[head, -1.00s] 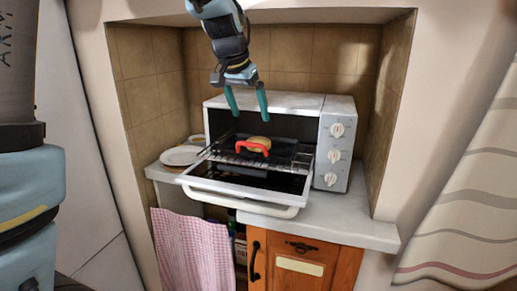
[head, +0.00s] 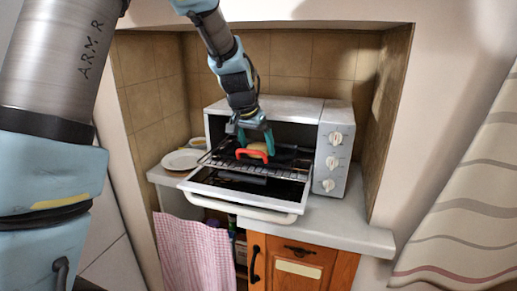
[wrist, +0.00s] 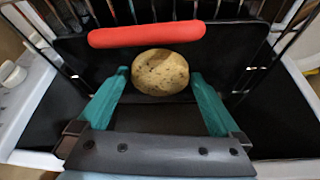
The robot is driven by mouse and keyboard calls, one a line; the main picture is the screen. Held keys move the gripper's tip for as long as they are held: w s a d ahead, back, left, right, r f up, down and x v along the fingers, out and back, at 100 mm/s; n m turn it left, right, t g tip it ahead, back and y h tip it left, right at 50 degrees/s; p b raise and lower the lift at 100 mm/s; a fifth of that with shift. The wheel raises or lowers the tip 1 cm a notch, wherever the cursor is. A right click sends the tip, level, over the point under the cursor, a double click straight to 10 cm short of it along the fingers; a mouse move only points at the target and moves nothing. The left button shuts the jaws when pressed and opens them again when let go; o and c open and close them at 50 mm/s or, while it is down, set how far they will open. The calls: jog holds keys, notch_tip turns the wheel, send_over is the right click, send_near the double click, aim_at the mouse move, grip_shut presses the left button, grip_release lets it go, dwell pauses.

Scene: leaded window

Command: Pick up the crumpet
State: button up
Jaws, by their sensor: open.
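The crumpet (head: 258,147) is a round, tan-brown piece with a speckled top. It sits on a dark tray with a red handle (head: 251,154), on the wire rack of the open toaster oven. In the wrist view the crumpet (wrist: 160,72) lies just beyond and between the green fingertips of my gripper (wrist: 158,78). My gripper (head: 256,138) is open and empty, with one finger on each side of the crumpet. The head view partly hides the crumpet behind the fingers. I cannot tell whether the fingers touch it.
The white toaster oven (head: 333,149) has its door (head: 240,203) folded down in front and the wire rack (head: 218,156) pulled out. A white plate (head: 183,160) is on the counter (head: 350,233) to the left. Tiled alcove walls close in both sides.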

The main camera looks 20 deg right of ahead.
jog(key=c, duration=1)
jog(key=shift+c, duration=0.2)
